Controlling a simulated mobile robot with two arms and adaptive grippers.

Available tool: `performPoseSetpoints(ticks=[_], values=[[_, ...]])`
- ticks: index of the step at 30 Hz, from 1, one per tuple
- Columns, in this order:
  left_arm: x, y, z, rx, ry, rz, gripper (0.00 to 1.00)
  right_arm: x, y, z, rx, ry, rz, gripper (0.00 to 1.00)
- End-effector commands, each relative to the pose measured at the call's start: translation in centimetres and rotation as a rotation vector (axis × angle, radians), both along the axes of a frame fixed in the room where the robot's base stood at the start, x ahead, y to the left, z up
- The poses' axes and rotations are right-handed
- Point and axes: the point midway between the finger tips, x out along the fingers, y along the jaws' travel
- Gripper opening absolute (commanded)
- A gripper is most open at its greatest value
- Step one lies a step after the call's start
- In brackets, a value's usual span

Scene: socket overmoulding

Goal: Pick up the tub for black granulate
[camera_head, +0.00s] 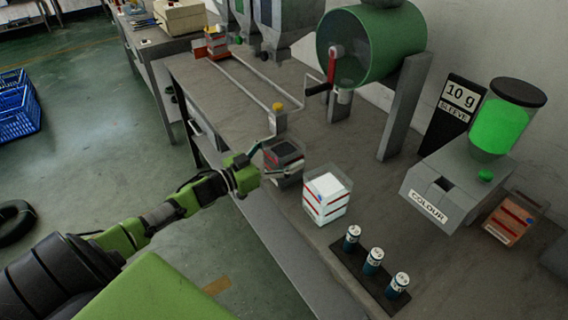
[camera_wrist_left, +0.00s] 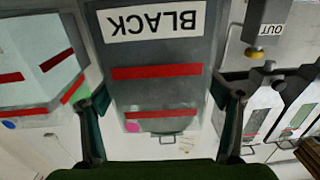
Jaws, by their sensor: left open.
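The tub for black granulate (camera_head: 286,152) is a grey, clear-walled box with dark contents, standing on the bench near its front edge. In the left wrist view the tub (camera_wrist_left: 160,52) fills the middle, upside down, with a "BLACK" label and red stripes. My left gripper (camera_head: 274,157) is open, with its fingers at either side of the tub. In the left wrist view its fingers (camera_wrist_left: 161,112) show left and right of the tub, and I cannot tell whether they touch it. My right gripper is not in view.
A tub with white contents (camera_head: 325,205) stands close to the right of the black tub. Several small labelled cylinders stand in a dark holder (camera_head: 377,284). A colour dispenser (camera_head: 440,190) and an orange tub (camera_head: 507,222) are at the right. A green drum (camera_head: 372,45) stands behind.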

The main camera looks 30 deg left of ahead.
Motion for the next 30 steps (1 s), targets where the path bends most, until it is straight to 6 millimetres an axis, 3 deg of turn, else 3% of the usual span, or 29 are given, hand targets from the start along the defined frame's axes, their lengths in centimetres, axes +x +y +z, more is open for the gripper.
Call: performPoseSetpoints(ticks=[8, 12, 15, 23, 30], values=[[0.2, -0.1, 0.0, 0.0, 0.001, 0.0, 0.83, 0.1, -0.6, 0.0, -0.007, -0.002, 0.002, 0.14], [0.2, -0.1, 0.0, 0.0, 0.0, 0.0, 0.47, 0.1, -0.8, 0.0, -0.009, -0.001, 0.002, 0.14], [0.2, -0.1, 0.0, 0.0, 0.0, 0.0, 0.26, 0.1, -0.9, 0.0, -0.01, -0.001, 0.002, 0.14], [0.2, -0.1, 0.5, 0.0, -0.004, -0.001, 0.26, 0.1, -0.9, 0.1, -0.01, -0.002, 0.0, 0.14], [0.2, -0.1, 4.0, 0.004, -0.007, -0.004, 0.26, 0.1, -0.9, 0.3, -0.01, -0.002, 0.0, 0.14]])
